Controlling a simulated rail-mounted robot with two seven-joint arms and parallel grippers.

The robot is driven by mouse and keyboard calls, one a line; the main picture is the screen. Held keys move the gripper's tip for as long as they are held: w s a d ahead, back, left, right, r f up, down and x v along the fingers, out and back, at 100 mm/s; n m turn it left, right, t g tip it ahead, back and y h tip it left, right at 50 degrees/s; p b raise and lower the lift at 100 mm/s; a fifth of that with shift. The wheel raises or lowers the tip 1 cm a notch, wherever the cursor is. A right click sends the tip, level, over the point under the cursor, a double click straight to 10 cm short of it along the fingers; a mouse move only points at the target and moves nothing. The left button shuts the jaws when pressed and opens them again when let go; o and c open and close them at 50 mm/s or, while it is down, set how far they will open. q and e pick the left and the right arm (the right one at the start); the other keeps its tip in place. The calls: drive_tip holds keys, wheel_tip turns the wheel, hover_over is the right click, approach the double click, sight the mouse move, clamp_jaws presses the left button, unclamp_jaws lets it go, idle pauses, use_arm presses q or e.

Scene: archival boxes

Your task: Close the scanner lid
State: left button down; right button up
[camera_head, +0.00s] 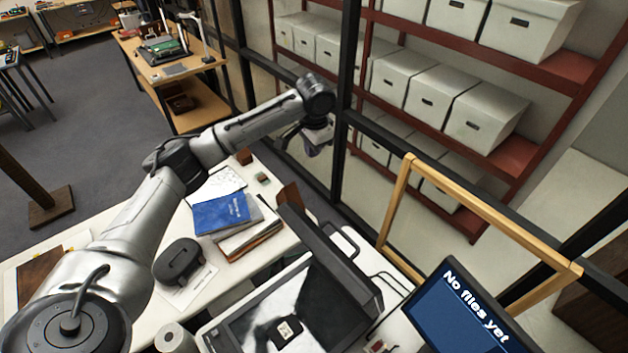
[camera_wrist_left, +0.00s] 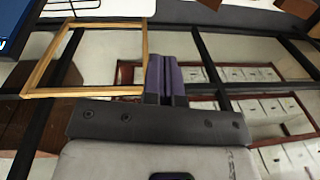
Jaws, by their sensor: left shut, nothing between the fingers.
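The scanner (camera_head: 236,331) stands at the bottom middle of the head view. Its dark lid (camera_head: 328,254) is raised along the far right side of the glass bed (camera_head: 304,302), which lies exposed. A small dark item with a white patch (camera_head: 287,330) shows over the bed; I cannot tell what it is. My left gripper (camera_head: 314,150) is in the air beyond the lid, near the glass partition, apart from the lid. Its purple fingers are together and empty in the left wrist view (camera_wrist_left: 166,66). The scanner lid is not clearly seen there. My right gripper is not in view.
A monitor reading "No files yet" (camera_head: 462,312) and a wooden frame (camera_head: 396,202) stand right of the scanner. A blue book (camera_head: 221,212), papers and a dark case (camera_head: 180,262) lie on the table to the left. Shelves of white boxes (camera_head: 487,117) stand behind the black-framed partition.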

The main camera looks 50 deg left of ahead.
use_arm(q)
drive_tip(key=shift+n+g+h, duration=0.6)
drive_tip(key=shift+g, duration=0.2)
drive_tip(key=s+f+p, duration=0.1)
drive_tip(key=f, duration=0.3)
drive_tip(key=s+f+p, duration=0.1)
drive_tip(key=s+f, duration=0.1)
drive_tip(key=f, duration=0.2)
drive_tip(key=s+d+f+p, duration=0.1)
drive_tip(key=s+f, duration=0.1)
drive_tip(key=f, duration=0.1)
drive_tip(key=shift+d+f, duration=0.1)
drive_tip(key=shift+f, duration=0.3)
drive_tip(key=shift+s+f+p, duration=0.3)
drive_tip(key=shift+s+f, duration=0.15)
drive_tip(key=shift+s, duration=0.1)
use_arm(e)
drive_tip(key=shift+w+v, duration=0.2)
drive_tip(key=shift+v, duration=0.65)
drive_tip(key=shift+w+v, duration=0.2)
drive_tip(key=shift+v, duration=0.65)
use_arm(q)
drive_tip(key=shift+d, duration=0.15)
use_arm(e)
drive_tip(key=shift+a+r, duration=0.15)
